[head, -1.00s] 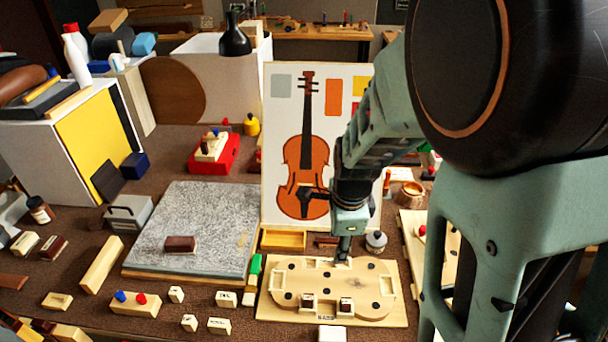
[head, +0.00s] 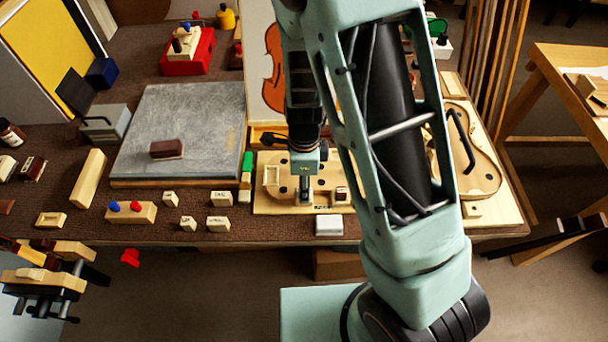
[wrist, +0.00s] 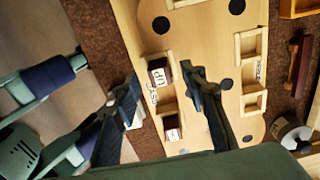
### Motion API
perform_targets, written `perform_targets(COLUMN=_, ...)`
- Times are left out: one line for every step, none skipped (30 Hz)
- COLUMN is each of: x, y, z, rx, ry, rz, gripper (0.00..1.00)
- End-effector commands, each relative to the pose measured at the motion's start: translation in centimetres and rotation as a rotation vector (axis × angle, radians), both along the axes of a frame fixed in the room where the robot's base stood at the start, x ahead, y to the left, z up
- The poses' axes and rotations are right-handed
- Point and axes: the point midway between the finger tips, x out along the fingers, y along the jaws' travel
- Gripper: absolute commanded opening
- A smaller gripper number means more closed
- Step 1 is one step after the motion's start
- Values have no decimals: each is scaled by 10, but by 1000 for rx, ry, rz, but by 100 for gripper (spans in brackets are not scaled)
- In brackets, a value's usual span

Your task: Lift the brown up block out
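The brown up block (wrist: 160,77) has dark sides and a pale top face marked UP. It sits in a slot along one edge of the pale wooden board (wrist: 207,20). A second brown block (wrist: 172,128) sits in a slot close by; it also shows in the head view (head: 341,194). My gripper (wrist: 161,75) is open, its two fingers apart on either side of the up block in the wrist view. I cannot tell whether they touch it. In the head view my gripper (head: 304,201) points down over the board's front edge and hides the up block.
A grey stone slab (head: 205,120) with a brown block on it lies left of the board. Small pale lettered blocks (head: 220,197) stand front left. A white block (head: 329,226) lies just in front of the board. A violin panel stands behind.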

Motion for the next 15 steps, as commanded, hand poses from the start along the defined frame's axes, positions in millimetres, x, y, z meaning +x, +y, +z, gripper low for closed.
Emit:
perform_targets(x=0, y=0, z=-6, rx=0, ry=2, rz=-1, gripper=39)
perform_targets(x=0, y=0, z=-9, rx=0, ry=2, rz=-1, gripper=39)
perform_targets(x=0, y=0, z=-11, rx=0, ry=1, rz=-2, gripper=39)
perform_targets(x=0, y=0, z=-13, rx=0, ry=0, rz=-2, gripper=39)
perform_targets(x=0, y=0, z=-14, rx=0, ry=0, rz=-2, gripper=39)
perform_targets(x=0, y=0, z=-15, rx=1, ry=0, rz=-1, gripper=39)
perform_targets(x=0, y=0, z=-15, rx=1, ry=0, rz=-1, gripper=39)
perform_targets(x=0, y=0, z=-15, rx=1, ry=0, rz=-1, gripper=39)
perform_targets(x=0, y=0, z=-16, rx=1, ry=0, rz=-1, gripper=39)
perform_targets(x=0, y=0, z=-16, rx=1, ry=0, rz=-1, gripper=39)
perform_targets(x=0, y=0, z=-15, rx=1, ry=0, rz=-1, gripper=39)
perform_targets(x=0, y=0, z=-15, rx=1, ry=0, rz=0, gripper=39)
perform_targets(x=0, y=0, z=-15, rx=1, ry=0, rz=0, gripper=39)
perform_targets(x=0, y=0, z=-15, rx=1, ry=0, rz=0, gripper=39)
perform_targets(x=0, y=0, z=-15, rx=1, ry=0, rz=0, gripper=36)
